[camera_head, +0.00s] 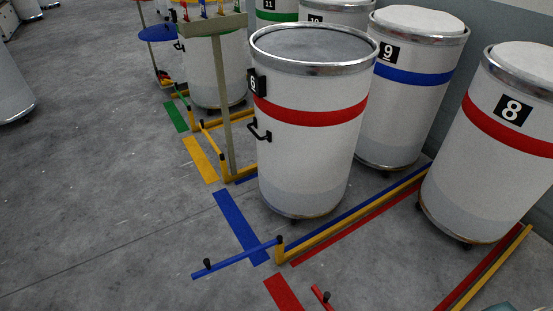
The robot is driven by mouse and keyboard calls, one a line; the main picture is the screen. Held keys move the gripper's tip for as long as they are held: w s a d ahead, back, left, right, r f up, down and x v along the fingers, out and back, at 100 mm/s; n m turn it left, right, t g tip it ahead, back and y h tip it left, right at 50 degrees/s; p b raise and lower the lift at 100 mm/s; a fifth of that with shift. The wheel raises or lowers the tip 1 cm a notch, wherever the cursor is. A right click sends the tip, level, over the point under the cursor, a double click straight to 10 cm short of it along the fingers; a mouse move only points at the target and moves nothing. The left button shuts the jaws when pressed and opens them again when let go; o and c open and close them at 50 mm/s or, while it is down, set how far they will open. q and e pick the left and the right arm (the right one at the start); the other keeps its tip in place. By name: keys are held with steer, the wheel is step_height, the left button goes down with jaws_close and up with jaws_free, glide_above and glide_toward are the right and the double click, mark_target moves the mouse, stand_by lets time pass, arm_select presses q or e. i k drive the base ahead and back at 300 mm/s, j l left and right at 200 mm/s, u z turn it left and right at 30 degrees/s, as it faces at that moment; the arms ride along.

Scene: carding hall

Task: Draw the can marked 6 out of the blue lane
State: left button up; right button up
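The can marked 6 (310,150) is a tall white cylinder with a red band and a metal rim. It stands upright near the mouth of the blue lane. Its number plate (256,83) and a black handle (260,130) face left. The can marked 9 (410,105), with a blue band, stands behind it. A blue floor strip (240,225) marks the lane mouth. A blue bar (236,259) with a black knob reaches out left from the end post of the yellow rail, across the strip's lower end. Neither gripper is in view.
A yellow rail (350,206) edges the lane on the right. The can marked 8 (497,140) stands in the neighbouring lane, behind a red strip (284,293). A tan post (225,110) rises at the lane's left. The grey floor (100,200) at left is largely clear.

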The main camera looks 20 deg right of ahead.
mark_target(308, 119)
steer(key=i+j+u, duration=0.4)
steer(key=j, duration=0.3)
steer(key=i+j+u, duration=0.8)
steer(key=i, duration=0.25)
steer(key=i+j+z, duration=0.2)
steer(key=i, duration=0.3)
steer(key=i+j+z, duration=0.1)
steer(key=i+z, duration=0.15)
steer(key=i, duration=0.25)
steer(key=i+l+z, duration=0.2)
steer(key=i+z, duration=0.2)
steer(key=i+l+z, duration=0.1)
steer(key=i+z, duration=0.7)
steer(key=i+j+z, duration=0.2)
steer(key=i+z, duration=0.2)
steer(key=i+j+z, duration=0.4)
steer(key=i+l+z, duration=0.1)
steer(key=i+z, duration=0.2)
steer(key=z, duration=0.15)
steer(key=i+z, duration=0.25)
steer(key=z, duration=0.15)
steer(key=i+j+z, duration=0.1)
steer(key=i+z, duration=0.2)
steer(key=z, duration=0.15)
steer(key=i+j+z, duration=0.2)
steer(key=z, duration=0.2)
steer(key=i+j+z, duration=0.2)
steer(key=i+j, duration=0.1)
steer(key=i, duration=0.05)
